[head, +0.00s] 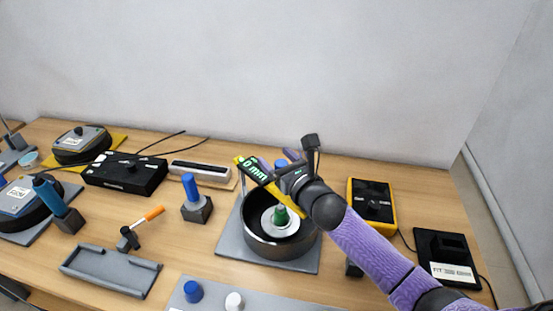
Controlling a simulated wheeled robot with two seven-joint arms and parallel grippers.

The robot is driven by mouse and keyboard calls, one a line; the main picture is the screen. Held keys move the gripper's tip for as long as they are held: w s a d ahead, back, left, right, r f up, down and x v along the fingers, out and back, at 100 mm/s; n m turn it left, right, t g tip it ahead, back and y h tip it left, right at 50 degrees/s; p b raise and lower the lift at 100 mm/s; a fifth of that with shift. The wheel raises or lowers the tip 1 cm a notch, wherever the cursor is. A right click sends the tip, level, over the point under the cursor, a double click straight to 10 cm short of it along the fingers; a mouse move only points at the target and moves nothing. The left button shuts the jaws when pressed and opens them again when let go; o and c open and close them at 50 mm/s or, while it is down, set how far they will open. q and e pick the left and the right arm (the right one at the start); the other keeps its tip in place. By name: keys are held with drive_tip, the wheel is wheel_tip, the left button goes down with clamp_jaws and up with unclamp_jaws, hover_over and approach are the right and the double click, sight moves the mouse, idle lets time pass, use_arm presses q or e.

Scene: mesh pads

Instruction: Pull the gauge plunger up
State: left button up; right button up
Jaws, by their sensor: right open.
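The gauge (256,170) is a tilted yellow-edged bar with a dark display reading "0 mm". It hangs over a dark round ring (257,236) on a grey plate (232,243). A green tip (281,214) shows below the bar, above a pale disc inside the ring. A small blue piece (280,164), possibly the plunger's top, shows behind the bar. The gripper and bar hide most of the plunger. My left gripper is not visible.
Left of the ring stand a blue cylinder on a dark block (196,210), an orange-handled tool (148,215) and a grey tray (110,270). A black box (125,174) sits behind them. A yellow-framed meter (372,190) and a black device (445,255) lie on the right.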

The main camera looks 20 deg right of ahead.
drive_tip(key=shift+w, duration=0.2)
clamp_jaws()
idle(1.3)
